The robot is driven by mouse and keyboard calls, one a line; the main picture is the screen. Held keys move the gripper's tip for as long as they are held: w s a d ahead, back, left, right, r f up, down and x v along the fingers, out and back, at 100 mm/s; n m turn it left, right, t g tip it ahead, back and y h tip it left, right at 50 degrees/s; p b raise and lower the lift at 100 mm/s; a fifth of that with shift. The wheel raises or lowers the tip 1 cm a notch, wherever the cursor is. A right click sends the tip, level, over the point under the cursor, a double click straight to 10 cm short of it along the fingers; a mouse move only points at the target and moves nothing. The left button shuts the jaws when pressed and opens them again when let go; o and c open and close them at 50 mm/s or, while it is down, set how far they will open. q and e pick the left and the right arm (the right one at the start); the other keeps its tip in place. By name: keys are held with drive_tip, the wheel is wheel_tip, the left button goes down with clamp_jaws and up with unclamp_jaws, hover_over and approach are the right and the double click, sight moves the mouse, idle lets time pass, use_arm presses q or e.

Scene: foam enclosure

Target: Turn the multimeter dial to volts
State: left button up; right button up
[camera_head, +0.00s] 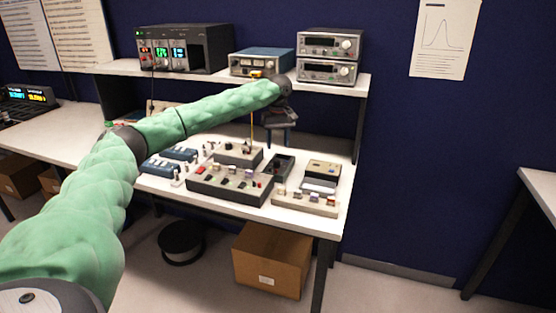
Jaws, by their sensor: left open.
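My left arm reaches in from the left, and its gripper (279,142) points down above the back of the white workbench (343,208). The gripper is open, with nothing visible between its fingers. I cannot tell for sure which device is the multimeter. A small tan-topped instrument with a pale front (322,172) sits on the bench to the right of and below the gripper, apart from it. Its dial and markings are too small to read. My right gripper is not in view.
A long dark box with knobs (230,185), a smaller knobbed box (237,154), a pale strip with knobs (305,201) and a dark open bin (279,166) crowd the bench. A shelf (352,84) above holds stacked instruments (328,58). A cardboard box (271,261) stands below.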

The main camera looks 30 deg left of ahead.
sight(277, 161)
use_arm(q)
wheel_tip(277, 161, down, 6)
drive_tip(key=shift+s+f+p, duration=0.1)
drive_tip(key=shift+p, duration=0.55)
drive_tip(key=shift+f, duration=0.75)
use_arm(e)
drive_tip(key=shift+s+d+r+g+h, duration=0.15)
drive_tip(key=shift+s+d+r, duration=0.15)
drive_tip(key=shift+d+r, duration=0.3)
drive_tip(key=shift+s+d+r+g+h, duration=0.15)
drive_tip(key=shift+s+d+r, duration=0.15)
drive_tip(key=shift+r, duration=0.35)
use_arm(q)
drive_tip(key=shift+c, duration=0.2)
drive_tip(key=c, duration=0.9)
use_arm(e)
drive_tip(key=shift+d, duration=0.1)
